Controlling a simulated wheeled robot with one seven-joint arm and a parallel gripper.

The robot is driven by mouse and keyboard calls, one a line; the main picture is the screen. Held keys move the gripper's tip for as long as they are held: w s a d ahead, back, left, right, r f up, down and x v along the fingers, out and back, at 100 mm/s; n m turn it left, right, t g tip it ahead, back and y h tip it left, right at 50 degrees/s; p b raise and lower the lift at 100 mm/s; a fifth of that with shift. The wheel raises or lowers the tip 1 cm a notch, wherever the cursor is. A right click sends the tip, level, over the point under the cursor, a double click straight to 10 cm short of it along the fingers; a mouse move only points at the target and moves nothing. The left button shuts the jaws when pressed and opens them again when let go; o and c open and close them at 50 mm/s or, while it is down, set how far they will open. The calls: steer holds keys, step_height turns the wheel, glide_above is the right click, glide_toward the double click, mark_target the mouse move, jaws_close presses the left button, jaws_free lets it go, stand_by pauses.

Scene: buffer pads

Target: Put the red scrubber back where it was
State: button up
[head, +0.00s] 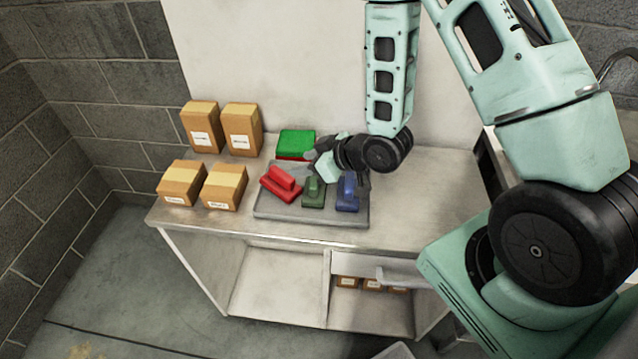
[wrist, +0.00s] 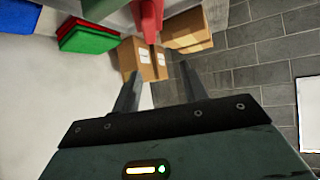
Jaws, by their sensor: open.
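The red scrubber (head: 281,184) lies at the left end of a grey tray (head: 310,217) on the bench, turned at an angle. A dark green scrubber (head: 313,192) and a blue scrubber (head: 348,192) lie to its right in the tray. My gripper (head: 313,164) is open and empty above the back of the tray, behind and right of the red scrubber. In the wrist view its two fingers (wrist: 160,88) stand apart with nothing between them. A red shape, apparently the red scrubber (wrist: 148,18), shows beyond the fingertips at the top.
A stacked green pad (head: 296,143) with red beneath lies behind the tray, close to my gripper. Several cardboard boxes (head: 225,187) stand at the bench's left. A pale wall panel (head: 265,60) rises behind. The bench right of the tray (head: 420,195) is clear.

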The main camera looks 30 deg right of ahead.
steer(key=s+a+r+g+h, duration=0.3)
steer(key=s+a+r+g, duration=0.2)
steer(key=s+a+r, duration=0.45)
steer(key=s+r+n+g+h, duration=0.1)
steer(key=s+r+g, duration=0.3)
steer(key=s, duration=1.1)
step_height(320, 180, up, 4)
steer(key=shift+s+a+f+h, duration=0.1)
steer(key=shift+s+a+h, duration=0.2)
steer(key=shift+h, duration=0.3)
steer(key=shift+w, duration=0.1)
step_height(320, 180, down, 6)
steer(key=b, duration=0.6)
